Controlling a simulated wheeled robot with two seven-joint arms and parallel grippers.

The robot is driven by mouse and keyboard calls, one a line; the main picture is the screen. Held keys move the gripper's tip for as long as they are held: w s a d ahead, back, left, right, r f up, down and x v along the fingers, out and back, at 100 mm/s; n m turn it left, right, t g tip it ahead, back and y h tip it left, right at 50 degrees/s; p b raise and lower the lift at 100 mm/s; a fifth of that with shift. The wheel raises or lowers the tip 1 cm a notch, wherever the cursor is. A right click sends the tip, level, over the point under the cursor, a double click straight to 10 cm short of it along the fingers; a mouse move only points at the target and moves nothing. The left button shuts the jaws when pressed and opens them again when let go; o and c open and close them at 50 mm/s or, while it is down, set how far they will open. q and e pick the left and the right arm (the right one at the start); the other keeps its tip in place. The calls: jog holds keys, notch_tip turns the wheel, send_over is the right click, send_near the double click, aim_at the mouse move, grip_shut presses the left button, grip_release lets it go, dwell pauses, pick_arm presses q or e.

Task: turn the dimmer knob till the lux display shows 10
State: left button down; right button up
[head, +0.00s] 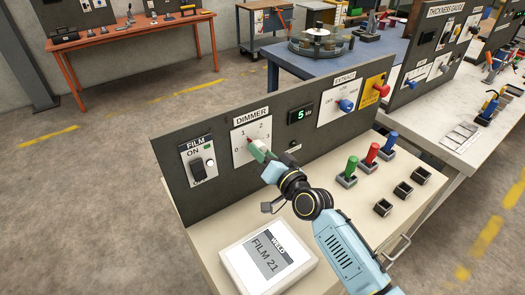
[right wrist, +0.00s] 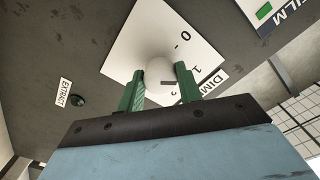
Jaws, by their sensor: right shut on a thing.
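The dimmer panel (head: 238,134) is a white plate with a numbered scale on the upright dark board. My right gripper (head: 262,153) is at this plate, its green fingers shut on the dimmer knob. In the right wrist view the pale round knob (right wrist: 158,72) sits between the two green fingers (right wrist: 160,88). In the head view the fingers mostly hide the knob, so its pointing direction is hard to read. The lux display (head: 301,114) right of the dimmer shows a green 5. My left gripper is not in view.
Left of the dimmer is a film switch (head: 197,168). To the right are a blue extract knob (head: 346,105) and a red button on a yellow plate (head: 380,89). Green, red and blue levers (head: 372,153) stand on the bench. A film sign (head: 268,258) lies in front.

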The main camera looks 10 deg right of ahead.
jog(key=shift+m, duration=0.6)
jog(key=o, duration=1)
jog(key=shift+s, duration=0.1)
jog(key=v, duration=1.3)
jog(key=shift+s, duration=0.1)
